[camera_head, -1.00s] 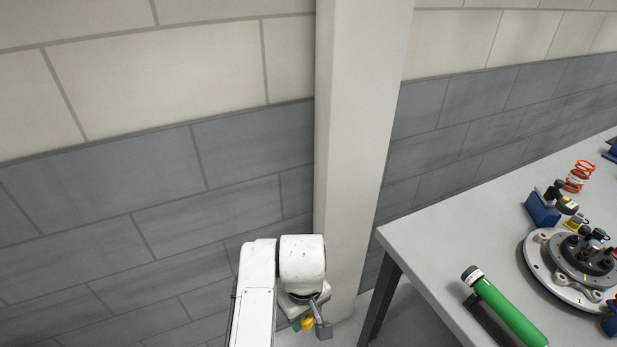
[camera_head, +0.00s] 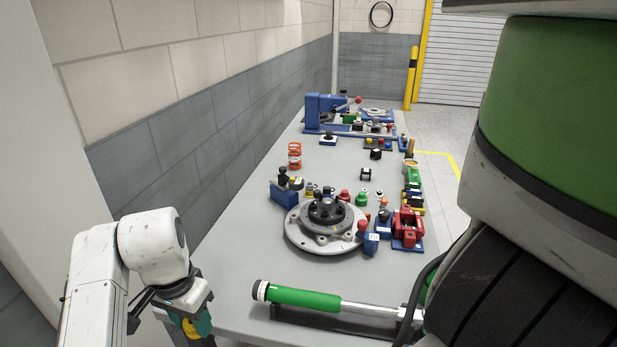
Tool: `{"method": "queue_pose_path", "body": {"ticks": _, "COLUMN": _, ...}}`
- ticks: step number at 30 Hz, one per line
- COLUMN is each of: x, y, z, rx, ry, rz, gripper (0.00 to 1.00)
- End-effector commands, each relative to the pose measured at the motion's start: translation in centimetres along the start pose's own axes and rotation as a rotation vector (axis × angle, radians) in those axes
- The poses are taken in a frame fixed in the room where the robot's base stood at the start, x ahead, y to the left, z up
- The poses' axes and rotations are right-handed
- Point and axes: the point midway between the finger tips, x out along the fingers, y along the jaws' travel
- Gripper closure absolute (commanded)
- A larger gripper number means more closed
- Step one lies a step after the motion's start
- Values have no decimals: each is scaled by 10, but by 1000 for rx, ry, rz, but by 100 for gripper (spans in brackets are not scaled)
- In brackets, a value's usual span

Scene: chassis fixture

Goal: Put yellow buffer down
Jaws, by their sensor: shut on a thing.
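The yellow buffer (camera_head: 190,329) shows as a small yellow patch at the end of my arm, at the lower left of the head view. My gripper (camera_head: 195,338) is shut on it, with dark fingers and a green part around it. Most of the buffer is hidden by the gripper, and the fingertips are cut off by the lower edge. The gripper is at the left near edge of the grey table (camera_head: 222,275); I cannot tell its height above it.
A green cylinder with a metal rod (camera_head: 305,298) lies at the table's near end. Behind it are a round metal hub (camera_head: 326,226), a blue block (camera_head: 284,195), an orange spring (camera_head: 294,156) and a red fixture (camera_head: 407,226). Bare table lies left of the hub.

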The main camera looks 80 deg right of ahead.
Motion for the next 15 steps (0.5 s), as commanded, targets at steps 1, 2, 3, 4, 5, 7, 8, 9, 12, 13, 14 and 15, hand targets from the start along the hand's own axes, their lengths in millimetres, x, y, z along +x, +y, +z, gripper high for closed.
{"method": "queue_pose_path", "body": {"ticks": 1, "x": -6, "y": 6, "z": -13, "rx": 134, "ry": -2, "rz": -3, "gripper": 88}}
{"method": "queue_pose_path", "body": {"ticks": 2, "x": -10, "y": 9, "z": -19, "rx": 212, "ry": -4, "rz": -3, "gripper": 88}}
{"method": "queue_pose_path", "body": {"ticks": 3, "x": -15, "y": 14, "z": -26, "rx": 313, "ry": -6, "rz": -3, "gripper": 88}}
{"method": "queue_pose_path", "body": {"ticks": 4, "x": -19, "y": 17, "z": -32, "rx": 388, "ry": -7, "rz": -3, "gripper": 88}}
{"method": "queue_pose_path", "body": {"ticks": 5, "x": -22, "y": 21, "z": -36, "rx": 457, "ry": -10, "rz": -2, "gripper": 88}}
{"method": "queue_pose_path", "body": {"ticks": 7, "x": -30, "y": 29, "z": -46, "rx": 609, "ry": -13, "rz": -1, "gripper": 88}}
{"method": "queue_pose_path", "body": {"ticks": 8, "x": -33, "y": 32, "z": -50, "rx": 666, "ry": -15, "rz": -1, "gripper": 88}}
{"method": "queue_pose_path", "body": {"ticks": 9, "x": -36, "y": 35, "z": -54, "rx": 733, "ry": -19, "rz": -1, "gripper": 88}}
{"method": "queue_pose_path", "body": {"ticks": 12, "x": -42, "y": 43, "z": -62, "rx": 866, "ry": -22, "rz": 1, "gripper": 88}}
{"method": "queue_pose_path", "body": {"ticks": 13, "x": -44, "y": 44, "z": -64, "rx": 894, "ry": -23, "rz": 2, "gripper": 88}}
{"method": "queue_pose_path", "body": {"ticks": 14, "x": -45, "y": 45, "z": -65, "rx": 917, "ry": -24, "rz": 2, "gripper": 88}}
{"method": "queue_pose_path", "body": {"ticks": 15, "x": -46, "y": 46, "z": -66, "rx": 939, "ry": -26, "rz": 3, "gripper": 88}}
